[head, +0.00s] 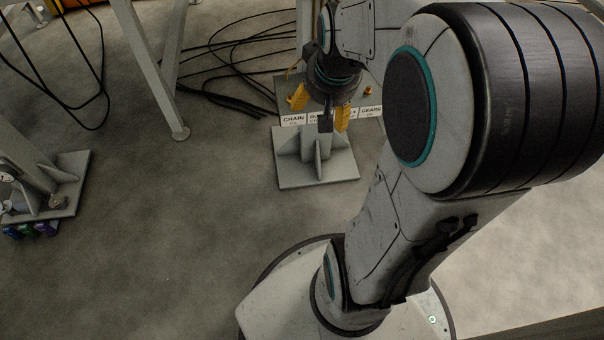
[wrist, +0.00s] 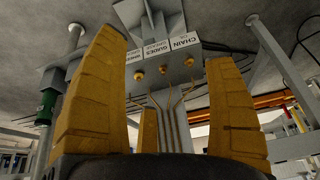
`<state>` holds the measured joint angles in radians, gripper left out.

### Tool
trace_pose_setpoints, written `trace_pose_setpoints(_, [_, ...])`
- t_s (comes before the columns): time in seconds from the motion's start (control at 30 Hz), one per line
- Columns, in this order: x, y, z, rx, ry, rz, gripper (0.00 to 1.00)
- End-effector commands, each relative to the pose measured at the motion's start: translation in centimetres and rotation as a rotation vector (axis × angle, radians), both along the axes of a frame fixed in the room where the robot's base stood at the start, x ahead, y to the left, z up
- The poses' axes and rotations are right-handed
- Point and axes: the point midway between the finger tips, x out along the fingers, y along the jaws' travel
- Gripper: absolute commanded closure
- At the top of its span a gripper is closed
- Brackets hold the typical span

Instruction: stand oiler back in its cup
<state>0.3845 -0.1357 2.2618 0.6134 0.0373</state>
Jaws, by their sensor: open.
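A labelled grey stand (head: 318,165) is on the floor in the upper middle of the head view. Its label strip (head: 293,119) reads CHAIN at the left and GEARS at the right. The strip (wrist: 184,42) appears upside down in the wrist view. Several brass-coloured knobs (wrist: 163,69) with thin rods show by the stand there. A small orange piece (head: 368,90) sits behind the right label. I cannot tell which piece is the oiler or where its cup is. My gripper (head: 320,116), with yellow fingers, is open over the stand. Its fingers (wrist: 162,48) hold nothing visible.
Metal frame legs (head: 150,70) and loose black cables (head: 225,55) lie behind and left of the stand. A column on a plate (head: 65,185) stands at the left edge, with small coloured pieces (head: 28,230) beside it. The floor between is clear.

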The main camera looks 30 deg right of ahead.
Motion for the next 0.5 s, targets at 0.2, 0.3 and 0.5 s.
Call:
trace_pose_setpoints(0.2, [-6.9,8.9,-0.6,0.024,0.124,0.272,0.22])
trace_pose_setpoints(0.3, [-9.3,10.7,-1.0,0.026,0.165,0.348,0.22])
trace_pose_setpoints(0.5, [-11.7,12.0,-1.4,0.027,0.205,0.42,0.22])
